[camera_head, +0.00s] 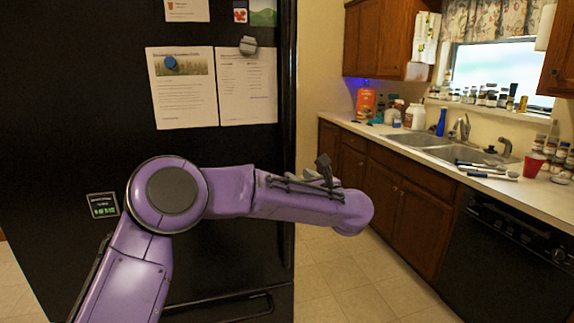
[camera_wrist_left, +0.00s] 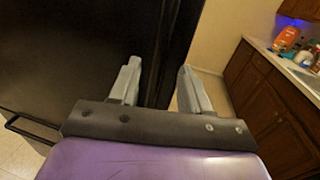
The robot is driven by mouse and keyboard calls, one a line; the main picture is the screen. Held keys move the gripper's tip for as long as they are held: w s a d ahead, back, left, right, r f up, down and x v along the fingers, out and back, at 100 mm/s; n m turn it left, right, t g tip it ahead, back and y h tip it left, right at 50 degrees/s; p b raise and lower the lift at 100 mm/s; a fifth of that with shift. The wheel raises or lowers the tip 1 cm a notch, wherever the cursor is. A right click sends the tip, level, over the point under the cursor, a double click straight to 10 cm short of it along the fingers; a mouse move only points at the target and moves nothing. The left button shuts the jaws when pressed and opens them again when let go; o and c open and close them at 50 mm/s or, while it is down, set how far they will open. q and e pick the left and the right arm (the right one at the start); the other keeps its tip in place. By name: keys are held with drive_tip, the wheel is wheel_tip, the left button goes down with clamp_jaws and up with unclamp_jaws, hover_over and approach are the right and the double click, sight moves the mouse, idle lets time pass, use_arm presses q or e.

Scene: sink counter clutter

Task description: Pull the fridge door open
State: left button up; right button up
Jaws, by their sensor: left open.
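The black fridge door (camera_head: 75,110) fills the left of the head view and looks shut. It also shows in the left wrist view (camera_wrist_left: 60,50). A dark horizontal handle (camera_head: 225,303) is low on the fridge front. My purple left arm crosses in front of the door, its wrist past the fridge's right edge. My left gripper (camera_head: 324,172) is partly hidden by the arm in the head view. In the left wrist view the left gripper (camera_wrist_left: 158,88) is open and empty, its two grey fingers apart near the fridge's right edge. Contact cannot be told.
Papers (camera_head: 182,90) and magnets are on the door. To the right are wooden cabinets (camera_head: 405,205), a counter with a sink (camera_head: 445,150), bottles and a red cup (camera_head: 533,165), and a black dishwasher (camera_head: 510,255). The tiled floor (camera_head: 340,275) between is clear.

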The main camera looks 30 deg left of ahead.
sight(288, 168)
use_arm(q)
drive_tip(key=p+x, duration=0.2)
drive_tip(key=x, duration=0.5)
drive_tip(key=shift+a+p, duration=0.1)
drive_tip(key=shift+p, duration=0.2)
drive_tip(key=shift+w+a, duration=0.3)
drive_tip(key=shift+a, duration=0.1)
drive_tip(key=shift+f, duration=0.1)
clamp_jaws()
